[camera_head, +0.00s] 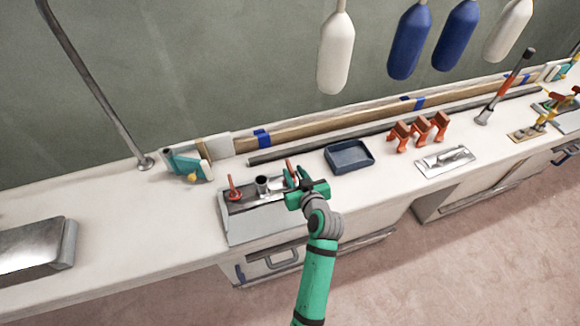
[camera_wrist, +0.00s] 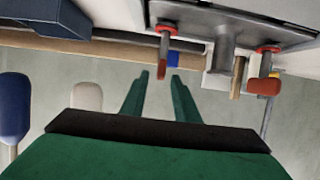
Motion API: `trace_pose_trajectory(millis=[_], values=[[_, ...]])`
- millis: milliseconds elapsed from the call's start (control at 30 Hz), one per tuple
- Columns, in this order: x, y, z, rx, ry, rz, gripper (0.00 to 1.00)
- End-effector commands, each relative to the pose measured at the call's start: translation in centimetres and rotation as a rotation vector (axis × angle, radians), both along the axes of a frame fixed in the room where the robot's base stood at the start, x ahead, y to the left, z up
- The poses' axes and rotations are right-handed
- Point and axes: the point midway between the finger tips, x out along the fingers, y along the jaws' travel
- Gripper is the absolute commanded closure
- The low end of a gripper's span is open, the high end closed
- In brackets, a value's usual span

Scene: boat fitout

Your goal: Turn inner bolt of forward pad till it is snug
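A grey metal pad (camera_head: 268,219) sits on the bench near the front edge, with a short upright tube (camera_head: 263,186) in its middle. A red-ended bolt (camera_head: 234,190) stands on its left side and another (camera_head: 290,170) on its right. Which one is the inner bolt, I cannot tell. My green gripper (camera_head: 298,182) is at the right bolt and partly hides it. In the wrist view my gripper (camera_wrist: 160,80) has its two fingers apart; the near bolt (camera_wrist: 163,52) lines up with the gap, its red end around the fingertips. Contact cannot be told.
A blue tray (camera_head: 349,156) lies right of the pad, then orange clamps (camera_head: 418,131) and a metal plate (camera_head: 444,161). A dark rod (camera_head: 320,148) runs behind. Fenders (camera_head: 336,55) hang above. The bench left of the pad has a clear stretch.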

Motion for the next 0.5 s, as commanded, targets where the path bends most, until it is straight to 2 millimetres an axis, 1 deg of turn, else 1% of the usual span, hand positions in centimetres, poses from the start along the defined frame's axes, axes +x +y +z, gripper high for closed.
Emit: trace_pose_trajectory(millis=[33,200,333,500], values=[[0.8,0.3,-0.3,0.0,0.001,0.001,0.72],[2.8,1.0,-1.2,0.001,-0.001,0.003,0.72],[3.7,1.3,-1.6,0.001,0.0,0.002,0.72],[4.1,1.4,-1.8,0.001,-0.001,0.001,0.72]])
